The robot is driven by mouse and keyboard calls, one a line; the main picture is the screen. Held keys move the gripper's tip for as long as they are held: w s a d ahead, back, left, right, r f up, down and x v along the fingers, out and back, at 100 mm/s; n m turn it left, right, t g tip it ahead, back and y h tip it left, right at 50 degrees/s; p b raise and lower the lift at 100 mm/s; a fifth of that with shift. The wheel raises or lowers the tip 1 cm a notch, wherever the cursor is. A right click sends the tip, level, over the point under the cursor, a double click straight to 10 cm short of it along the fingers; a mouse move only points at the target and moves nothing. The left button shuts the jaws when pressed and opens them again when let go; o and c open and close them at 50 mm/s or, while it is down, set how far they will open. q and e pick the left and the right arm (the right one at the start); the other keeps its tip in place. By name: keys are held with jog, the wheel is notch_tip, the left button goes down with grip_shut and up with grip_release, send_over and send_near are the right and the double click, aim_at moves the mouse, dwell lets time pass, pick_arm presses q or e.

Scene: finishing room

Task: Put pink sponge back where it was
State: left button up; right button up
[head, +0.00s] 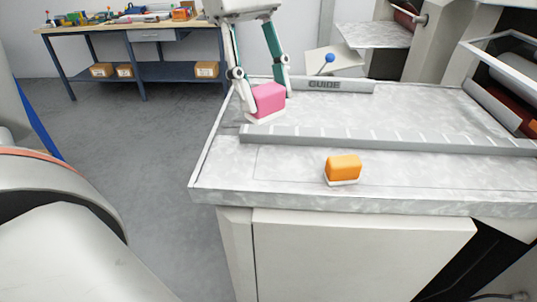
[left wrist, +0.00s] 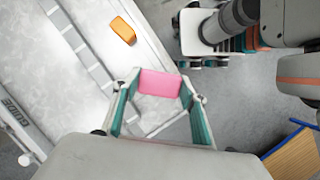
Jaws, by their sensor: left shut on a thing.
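The pink sponge (head: 268,98) is a block with a white underside. My left gripper (head: 262,88) points down from above and is shut on it, with teal fingers on either side. In the left wrist view the pink sponge (left wrist: 159,84) sits between the fingertips. It is at the far left corner of the machine's pale metal table (head: 420,170); I cannot tell whether it touches the surface. What looks like my right gripper (left wrist: 207,40) shows at the top of the left wrist view; its fingers are unclear.
An orange sponge (head: 343,167) with a white base lies near the table's front edge. A ridged metal bar (head: 400,140) crosses the table behind it. A plate marked GUIDE (head: 325,86) stands at the back. A workbench (head: 140,28) with tools is at the far left. Open floor lies left of the table.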

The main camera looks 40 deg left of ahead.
pick_arm(q)
notch_tip(320, 180, down, 9)
jog(key=shift+w+f, duration=0.1)
jog(key=shift+f+b, duration=0.35)
jog(key=shift+f, duration=1.75)
pick_arm(e)
jog(key=shift+w+d, duration=0.15)
jog(key=shift+w, duration=0.2)
jog(key=shift+f, duration=0.1)
pick_arm(q)
jog(key=shift+f, duration=0.15)
jog(key=o, duration=1)
